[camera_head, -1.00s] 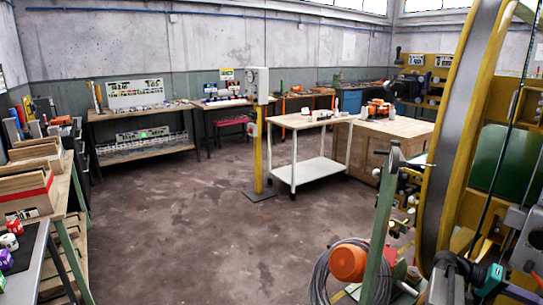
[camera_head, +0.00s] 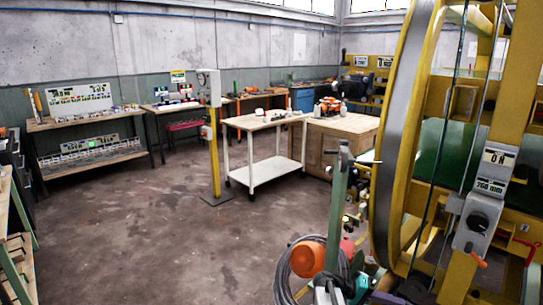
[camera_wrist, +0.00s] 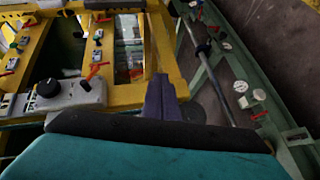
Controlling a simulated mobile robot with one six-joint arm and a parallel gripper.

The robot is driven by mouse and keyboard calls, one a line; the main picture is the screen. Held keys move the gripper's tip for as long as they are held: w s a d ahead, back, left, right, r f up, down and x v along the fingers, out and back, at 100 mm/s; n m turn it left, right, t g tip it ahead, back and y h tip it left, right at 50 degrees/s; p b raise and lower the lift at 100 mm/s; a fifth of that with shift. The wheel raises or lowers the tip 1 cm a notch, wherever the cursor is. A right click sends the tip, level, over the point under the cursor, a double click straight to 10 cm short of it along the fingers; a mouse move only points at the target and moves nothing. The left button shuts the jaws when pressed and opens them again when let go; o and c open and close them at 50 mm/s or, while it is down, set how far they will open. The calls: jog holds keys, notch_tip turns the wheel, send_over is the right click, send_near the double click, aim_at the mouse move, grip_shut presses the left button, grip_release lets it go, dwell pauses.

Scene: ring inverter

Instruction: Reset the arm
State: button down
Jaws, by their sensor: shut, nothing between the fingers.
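My gripper (camera_wrist: 160,85) shows in the wrist view, its dark purple fingers together at the middle, just above a black and teal body. Nothing is between the fingers. They point toward yellow framing and a green rail, and I see no contact with either.
A large yellow machine with a curved grey rim (camera_head: 402,120) and a grey control box (camera_head: 480,222) fills the right. An orange motor and coiled cable (camera_head: 283,270) lie low in front. A white trolley (camera_head: 265,175) stands mid-room. Open floor (camera_head: 150,235) lies to the left.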

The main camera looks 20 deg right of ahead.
jog(key=a+f+n+t+y, duration=0.2)
jog(key=a+f+n, duration=0.1)
jog(key=a+f, duration=0.95)
jog(key=s+a+f+n+y, duration=0.2)
jog(key=s+a+f, duration=0.3)
jog(key=a, duration=0.7)
jog(key=s+a+f+n+t+y+p, duration=0.1)
jog(key=s+a+f+y, duration=0.4)
jog(key=a, duration=0.7)
jog(key=s+a+f+n+y+p, duration=0.1)
jog(key=s+a+f+y, duration=0.3)
jog(key=a+f, duration=0.4)
jog(key=s+a+n, duration=0.1)
jog(key=a, duration=0.3)
jog(key=shift+f+n, duration=0.25)
jog(key=shift+n, duration=0.15)
jog(key=c, duration=2.1)
grip_release()
jog(key=shift+d, duration=0.15)
